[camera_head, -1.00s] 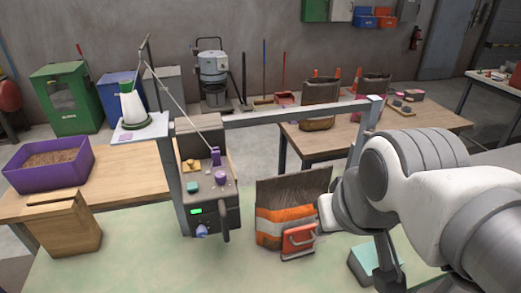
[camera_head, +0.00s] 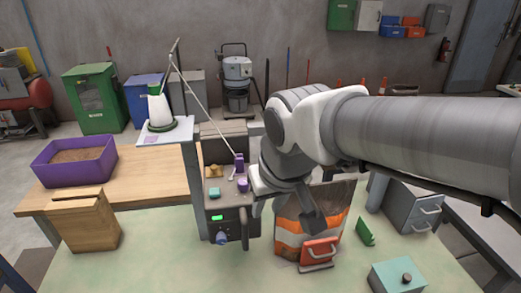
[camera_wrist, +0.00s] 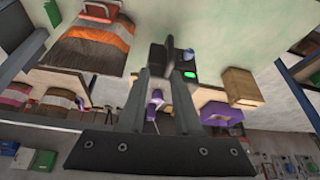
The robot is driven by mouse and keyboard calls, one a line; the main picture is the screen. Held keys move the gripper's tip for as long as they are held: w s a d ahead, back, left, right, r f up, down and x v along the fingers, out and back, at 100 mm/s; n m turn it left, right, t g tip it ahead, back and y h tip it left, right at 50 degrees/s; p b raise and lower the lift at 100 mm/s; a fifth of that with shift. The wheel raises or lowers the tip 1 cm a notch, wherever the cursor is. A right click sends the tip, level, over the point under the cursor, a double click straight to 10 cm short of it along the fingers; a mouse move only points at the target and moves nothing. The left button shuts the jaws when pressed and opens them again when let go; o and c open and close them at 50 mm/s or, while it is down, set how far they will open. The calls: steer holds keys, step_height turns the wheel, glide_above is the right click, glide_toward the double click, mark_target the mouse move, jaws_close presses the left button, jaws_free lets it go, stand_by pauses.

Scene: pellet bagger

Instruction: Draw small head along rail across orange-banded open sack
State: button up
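The rail is mostly hidden by my arm. My gripper (camera_wrist: 168,70) has its fingers apart at the dark head; its tips overlap the head in view, and contact is unclear.
A teal box (camera_head: 398,277), a green piece (camera_head: 366,231) and a grey drawer unit (camera_head: 412,205) lie right of the sack. A wooden box (camera_head: 78,222) and a purple bin (camera_head: 75,160) stand left. The green tabletop between is clear.

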mark_target(244, 236)
steer(key=shift+n, duration=0.3)
steer(key=a+x, duration=0.1)
steer(key=x, duration=1.1)
steer(key=a+x, duration=0.1)
steer(key=x, duration=0.5)
steer(key=shift+a, duration=0.3)
jaws_close()
stand_by(0.5)
